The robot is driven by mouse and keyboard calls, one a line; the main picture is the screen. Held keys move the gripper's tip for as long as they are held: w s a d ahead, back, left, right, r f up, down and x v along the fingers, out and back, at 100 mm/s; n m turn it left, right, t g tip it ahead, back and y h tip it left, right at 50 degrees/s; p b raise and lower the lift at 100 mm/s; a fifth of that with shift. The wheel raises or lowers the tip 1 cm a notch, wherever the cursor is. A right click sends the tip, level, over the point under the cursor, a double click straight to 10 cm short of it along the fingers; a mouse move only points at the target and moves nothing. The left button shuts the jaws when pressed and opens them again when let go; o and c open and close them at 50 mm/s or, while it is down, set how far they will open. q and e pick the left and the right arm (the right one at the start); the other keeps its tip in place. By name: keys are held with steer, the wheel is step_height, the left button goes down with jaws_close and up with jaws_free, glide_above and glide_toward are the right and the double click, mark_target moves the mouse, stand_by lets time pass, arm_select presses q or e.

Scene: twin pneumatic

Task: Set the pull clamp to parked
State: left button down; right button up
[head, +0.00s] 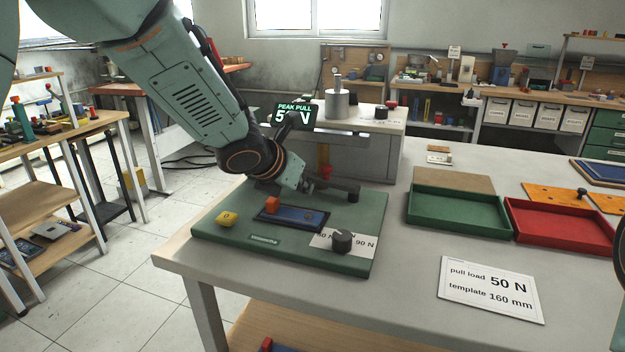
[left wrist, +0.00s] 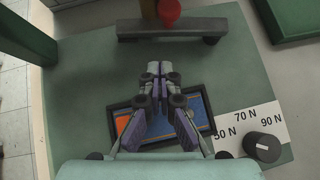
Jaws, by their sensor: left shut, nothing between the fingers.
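My left gripper (head: 311,184) is shut and empty above the green base plate (head: 290,255). In the left wrist view its fingertips (left wrist: 156,70) meet just in front of a dark grey bar (left wrist: 185,28). A red round knob (left wrist: 168,13) is at that bar, beside a tan post (left wrist: 149,10). In the head view the bar's right end (head: 353,194) shows; the gripper hides much of the rest. I cannot tell which part is the pull clamp or its setting. My right gripper is not in view.
A black dial (head: 342,241) sits by a white force scale. A yellow block (head: 227,217) is at the plate's left. A display (head: 295,114) reads PEAK PULL. Green (head: 458,228) and red (head: 512,238) trays and a 50 N card (head: 490,288) lie right.

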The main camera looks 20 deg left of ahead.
mark_target(317, 178)
arm_select(q)
steer(key=w+p, duration=0.2)
steer(key=w, duration=0.1)
steer(key=shift+w+d+p, duration=0.35)
steer(key=shift+d, duration=0.05)
steer(key=shift+w+a+f, duration=0.1)
steer(key=shift+a, duration=0.05)
steer(key=shift+w, duration=0.7)
steer(key=shift+a, duration=0.1)
